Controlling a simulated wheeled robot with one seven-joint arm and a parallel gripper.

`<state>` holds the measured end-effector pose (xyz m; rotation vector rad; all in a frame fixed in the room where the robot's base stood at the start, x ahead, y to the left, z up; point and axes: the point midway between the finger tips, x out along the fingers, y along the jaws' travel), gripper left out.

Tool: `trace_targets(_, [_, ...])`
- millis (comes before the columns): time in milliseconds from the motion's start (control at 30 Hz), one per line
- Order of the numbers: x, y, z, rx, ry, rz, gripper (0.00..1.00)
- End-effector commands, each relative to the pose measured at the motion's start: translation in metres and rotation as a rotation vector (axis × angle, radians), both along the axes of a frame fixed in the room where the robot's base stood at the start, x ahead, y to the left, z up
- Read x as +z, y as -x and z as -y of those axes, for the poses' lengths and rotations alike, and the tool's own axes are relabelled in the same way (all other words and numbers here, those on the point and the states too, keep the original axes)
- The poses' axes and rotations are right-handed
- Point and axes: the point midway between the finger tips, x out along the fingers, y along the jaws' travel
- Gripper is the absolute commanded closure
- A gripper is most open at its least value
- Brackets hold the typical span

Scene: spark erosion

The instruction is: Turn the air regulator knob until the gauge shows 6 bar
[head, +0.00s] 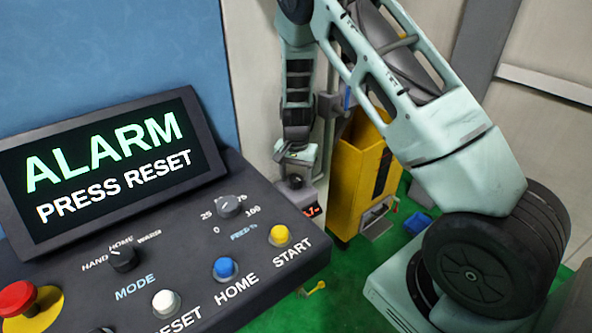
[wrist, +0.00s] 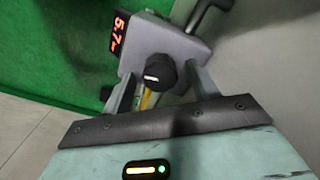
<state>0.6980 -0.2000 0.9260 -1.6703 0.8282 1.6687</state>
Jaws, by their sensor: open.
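The air regulator is a grey box (wrist: 185,48) with a round black knob (wrist: 155,73) that bears a white mark. Its red digital gauge (wrist: 119,32) reads about 5.7 in the wrist view, turned on its side. My gripper (wrist: 162,88) is open, with one finger on each side of the knob. I cannot tell whether either finger touches it.
A control panel (head: 90,250) with an "ALARM PRESS RESET" screen (head: 110,160) fills the left front. A yellow cabinet (head: 352,180) stands right of the regulator. A small blue item (head: 417,223) lies on the green floor (head: 350,262). A grey pipe (wrist: 205,15) runs beside the regulator.

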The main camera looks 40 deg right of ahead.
Motion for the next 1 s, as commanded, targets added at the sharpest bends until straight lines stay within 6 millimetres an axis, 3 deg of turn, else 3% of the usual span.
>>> trace_targets(267, [0.034,-0.001,-0.001,0.002,0.001,0.006,0.41])
trace_targets(733, [0.140,-0.001,0.000,0.001,0.000,0.006,0.41])
trace_targets(1000, [0.171,-0.001,0.000,0.000,0.000,0.003,0.41])
